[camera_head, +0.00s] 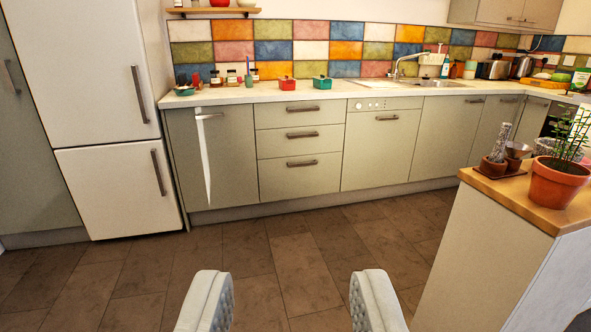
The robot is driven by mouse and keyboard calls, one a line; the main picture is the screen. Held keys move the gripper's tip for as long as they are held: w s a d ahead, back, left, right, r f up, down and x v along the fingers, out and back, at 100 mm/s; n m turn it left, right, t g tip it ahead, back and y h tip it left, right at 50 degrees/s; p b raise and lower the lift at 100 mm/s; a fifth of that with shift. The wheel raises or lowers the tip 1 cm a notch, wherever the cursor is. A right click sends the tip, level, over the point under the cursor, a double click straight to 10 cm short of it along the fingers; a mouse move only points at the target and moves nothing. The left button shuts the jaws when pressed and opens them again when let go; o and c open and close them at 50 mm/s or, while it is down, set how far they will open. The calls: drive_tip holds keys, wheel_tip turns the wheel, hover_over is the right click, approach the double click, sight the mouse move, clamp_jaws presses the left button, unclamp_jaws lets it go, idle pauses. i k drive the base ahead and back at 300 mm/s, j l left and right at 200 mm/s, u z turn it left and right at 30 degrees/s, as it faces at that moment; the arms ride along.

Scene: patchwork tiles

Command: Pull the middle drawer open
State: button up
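The middle drawer (302,142) is a grey-green front with a dark bar handle (302,135). It sits between an upper drawer (299,112) and a lower drawer (301,175) in the far cabinet row. All three fronts look flush and closed. My gripper (288,300) shows at the bottom of the view, its two pale fingers wide apart with nothing between them. It is well short of the drawers, with floor showing between.
A white fridge (100,120) stands left of the cabinets. A wood-topped counter (520,200) with a potted plant (558,182) juts in at right. The tiled floor (250,250) ahead is clear.

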sight(275, 143)
drive_tip(key=i, duration=1.7)
drive_tip(key=i+u, duration=0.15)
drive_tip(key=i, duration=0.4)
drive_tip(key=i+l+u, duration=0.1)
drive_tip(key=i, duration=0.45)
drive_tip(key=i+l+u, duration=0.15)
drive_tip(key=i, duration=0.4)
drive_tip(key=l, duration=0.05)
